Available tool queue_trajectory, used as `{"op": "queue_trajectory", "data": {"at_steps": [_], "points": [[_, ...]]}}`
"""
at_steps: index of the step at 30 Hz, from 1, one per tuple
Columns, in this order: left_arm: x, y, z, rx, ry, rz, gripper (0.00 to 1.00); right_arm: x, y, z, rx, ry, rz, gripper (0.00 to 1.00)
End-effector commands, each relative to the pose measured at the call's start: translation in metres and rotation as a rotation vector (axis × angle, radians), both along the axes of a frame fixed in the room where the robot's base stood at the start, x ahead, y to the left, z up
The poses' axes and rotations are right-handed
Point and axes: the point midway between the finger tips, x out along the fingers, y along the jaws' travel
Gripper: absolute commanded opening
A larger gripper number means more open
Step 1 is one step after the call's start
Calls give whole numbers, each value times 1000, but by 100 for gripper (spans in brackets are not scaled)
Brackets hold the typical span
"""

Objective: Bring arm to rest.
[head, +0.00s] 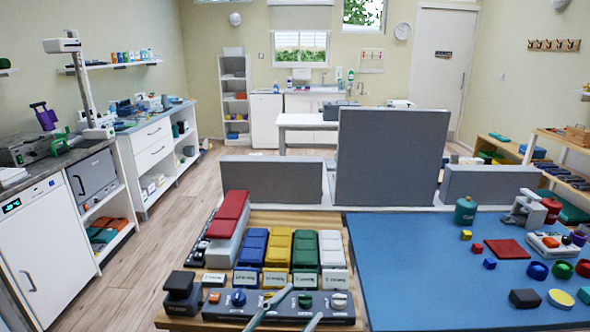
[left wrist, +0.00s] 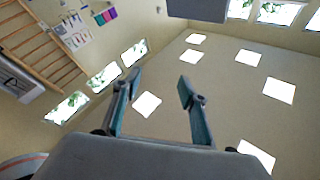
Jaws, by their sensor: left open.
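My left gripper (head: 302,303) shows at the bottom edge of the head view, in front of the wooden board with the coloured bins. Only its two slim grey-green fingers show there; the rest of the arm is out of frame. In the left wrist view the left gripper (left wrist: 160,80) has its fingers spread wide apart with nothing between them. That camera looks up toward the ceiling with its bright panels. My right gripper is in neither view.
A wooden board (head: 168,321) holds blue, yellow, green and white bins and a dark strip with knobs. A blue mat (head: 420,290) to its right carries small blocks and discs. Grey upright panels (head: 385,155) stand behind. Open floor (head: 160,245) lies to the left.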

Motion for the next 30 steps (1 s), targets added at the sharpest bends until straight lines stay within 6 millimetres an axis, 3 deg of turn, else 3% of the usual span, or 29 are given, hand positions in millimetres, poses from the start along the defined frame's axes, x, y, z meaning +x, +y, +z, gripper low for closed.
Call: {"op": "queue_trajectory", "data": {"at_steps": [1,4,7,12,15,18,22,30], "points": [[4,20,-32,-1,98,80,42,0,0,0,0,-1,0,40],[5,58,-90,19,266,213,42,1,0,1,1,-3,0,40],[-7,93,-149,54,428,322,42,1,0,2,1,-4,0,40],[-52,147,-242,130,690,459,42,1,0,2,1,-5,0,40],[-85,171,-284,174,820,510,42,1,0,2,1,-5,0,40],[-114,188,-314,209,917,543,42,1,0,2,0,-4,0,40],[-138,200,-334,237,988,563,42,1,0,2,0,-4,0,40],[-144,203,-340,246,1008,566,42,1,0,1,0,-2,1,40]]}}
